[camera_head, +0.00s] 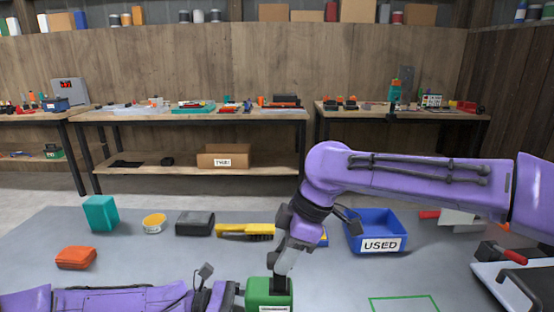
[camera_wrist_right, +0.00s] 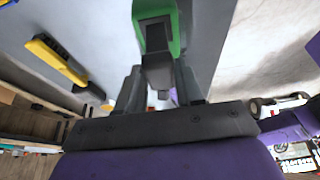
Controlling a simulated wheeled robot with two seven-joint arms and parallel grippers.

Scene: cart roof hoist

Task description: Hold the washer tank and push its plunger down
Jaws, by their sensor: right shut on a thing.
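The green washer tank (camera_head: 268,291) stands at the bottom middle of the head view, its lower part cut off by the frame edge. Its green body also shows at the top of the right wrist view (camera_wrist_right: 176,35). A dark plunger (camera_wrist_right: 158,60) is at its top. My right gripper (camera_head: 279,272) comes down from above and is shut on the plunger, its fingers on either side of it. My left gripper (camera_head: 236,297) is low at the left side of the tank; its fingertips are hidden, so I cannot tell whether it touches or grips the tank.
On the grey surface are a teal block (camera_head: 101,214), an orange item (camera_head: 76,257), a yellow tin (camera_head: 154,223), a black case (camera_head: 195,223), a yellow brush (camera_head: 245,231) and a blue USED bin (camera_head: 375,228). A green outline (camera_head: 404,300) marks clear surface at right.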

